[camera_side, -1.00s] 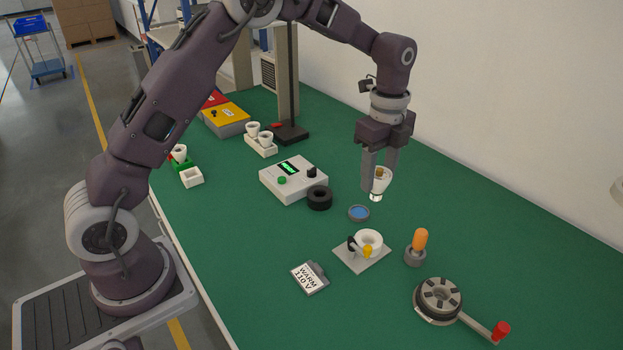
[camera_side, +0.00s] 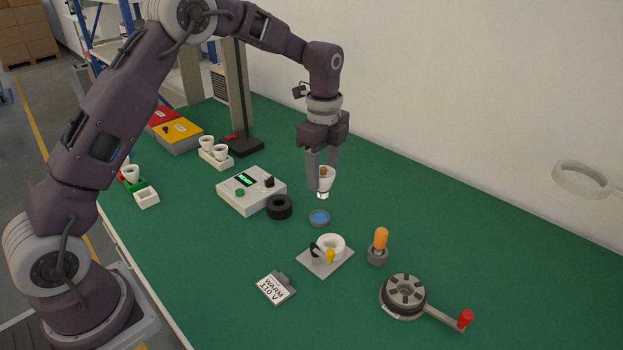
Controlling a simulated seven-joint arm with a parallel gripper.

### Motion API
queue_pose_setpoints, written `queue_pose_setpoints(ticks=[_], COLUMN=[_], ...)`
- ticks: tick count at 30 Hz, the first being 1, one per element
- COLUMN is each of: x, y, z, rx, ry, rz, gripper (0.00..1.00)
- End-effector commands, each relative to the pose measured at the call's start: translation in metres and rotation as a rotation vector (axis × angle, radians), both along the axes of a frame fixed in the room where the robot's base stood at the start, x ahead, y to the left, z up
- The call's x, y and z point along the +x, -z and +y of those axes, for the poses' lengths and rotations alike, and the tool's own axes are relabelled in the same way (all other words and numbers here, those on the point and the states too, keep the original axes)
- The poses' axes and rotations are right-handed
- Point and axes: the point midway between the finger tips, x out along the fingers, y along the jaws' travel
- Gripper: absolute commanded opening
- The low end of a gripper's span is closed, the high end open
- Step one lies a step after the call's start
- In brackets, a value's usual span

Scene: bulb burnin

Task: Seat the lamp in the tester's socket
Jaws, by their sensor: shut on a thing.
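The lamp (camera_side: 326,181) is a small white flared piece with a brownish spot near its top and a pale lower end. My gripper (camera_side: 322,181) is shut on it and holds it in the air above the green bench. A grey plate (camera_side: 313,264) with a white ring-shaped holder (camera_side: 331,244), a black clip and a yellow knob lies below and in front of the lamp; it looks like the tester's socket. The lamp is apart from it. The inside of the ring is hard to make out.
A blue dish (camera_side: 319,218) lies between lamp and ring. A white box (camera_side: 251,190) with green display and black roll (camera_side: 279,207) stand left. An orange-topped piece (camera_side: 380,243), a crank wheel (camera_side: 404,294) and a "WARM 110 V" card (camera_side: 276,288) are in front. Cups stand in trays (camera_side: 216,158).

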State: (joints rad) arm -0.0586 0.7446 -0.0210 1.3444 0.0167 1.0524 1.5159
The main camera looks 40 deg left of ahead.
Motion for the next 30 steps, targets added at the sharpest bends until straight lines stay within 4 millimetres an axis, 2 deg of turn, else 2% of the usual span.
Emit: queue_pose_setpoints(ticks=[5, 9, 12, 15, 19, 23, 30], x=[0.006, 0.007, 0.005, 0.003, 0.0, 0.0, 0.0], y=[0.013, 0.026, 0.034, 0.039, 0.043, 0.05, 0.079], z=[0.05, 0.098, 0.126, 0.146, 0.159, 0.162, 0.161], rx=[0.0, 0.0, 0.0, 0.0, 0.0, 0.0, 0.001], ry=[-0.131, -0.255, -0.328, -0.38, -0.414, -0.42, -0.419], rz=[-0.001, 0.0, -0.002, -0.003, -0.003, -0.002, -0.001], gripper=[0.08, 0.08, 0.08, 0.08, 0.08, 0.08, 0.08])
